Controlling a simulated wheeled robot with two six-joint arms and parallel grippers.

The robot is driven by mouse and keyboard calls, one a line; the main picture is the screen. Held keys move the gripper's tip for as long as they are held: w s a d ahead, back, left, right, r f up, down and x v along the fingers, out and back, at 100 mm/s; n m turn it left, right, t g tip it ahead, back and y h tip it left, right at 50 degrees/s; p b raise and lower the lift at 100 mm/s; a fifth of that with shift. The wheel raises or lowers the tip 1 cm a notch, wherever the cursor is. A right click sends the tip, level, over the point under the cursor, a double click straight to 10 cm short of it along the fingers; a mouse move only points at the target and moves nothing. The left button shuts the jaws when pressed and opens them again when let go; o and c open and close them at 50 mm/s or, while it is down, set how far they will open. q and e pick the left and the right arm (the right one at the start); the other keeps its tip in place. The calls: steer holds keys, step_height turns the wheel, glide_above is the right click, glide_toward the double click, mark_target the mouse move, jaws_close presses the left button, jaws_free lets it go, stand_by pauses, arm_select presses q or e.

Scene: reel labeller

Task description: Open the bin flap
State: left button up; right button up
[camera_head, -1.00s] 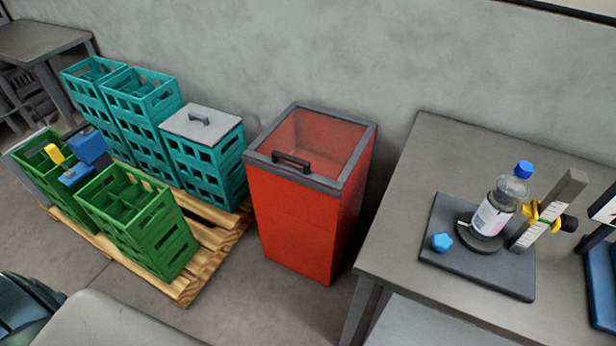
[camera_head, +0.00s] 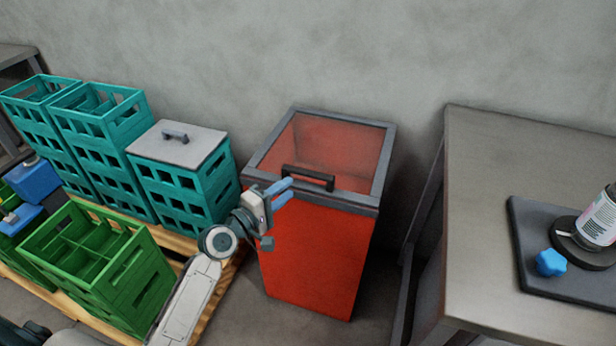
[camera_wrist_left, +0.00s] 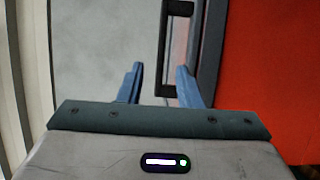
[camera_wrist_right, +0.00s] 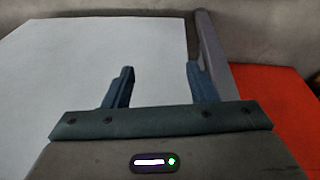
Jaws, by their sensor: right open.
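The red bin (camera_head: 315,250) stands against the wall, left of the grey table. Its clear flap (camera_head: 327,150), in a grey frame, lies flat across the top, closed. A dark handle (camera_head: 308,177) sits on the flap's front edge. My left gripper (camera_head: 284,193) is at the left end of the handle, with its blue fingers pointing at it. In the left wrist view the fingers are apart, and dark bars of the handle and frame (camera_wrist_left: 208,50) show by the right finger; contact is unclear. My right gripper (camera_wrist_right: 160,85) is outside the head view; its fingers are apart and empty.
Teal crates (camera_head: 185,185), one stack with a grey lid (camera_head: 178,143), and green crates (camera_head: 100,260) stand on a pallet to the left. The grey table (camera_head: 490,170) to the right carries a dark mat (camera_head: 530,240) with a bottle (camera_head: 600,220) and blue knob (camera_head: 551,262).

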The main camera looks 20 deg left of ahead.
mark_target(305, 176)
arm_select(q)
steer(key=x, duration=0.9)
steer(key=shift+f, duration=0.1)
arm_select(e)
steer(key=shift+s+f, duration=0.1)
steer(key=shift+f, duration=0.65)
arm_select(q)
jaws_close()
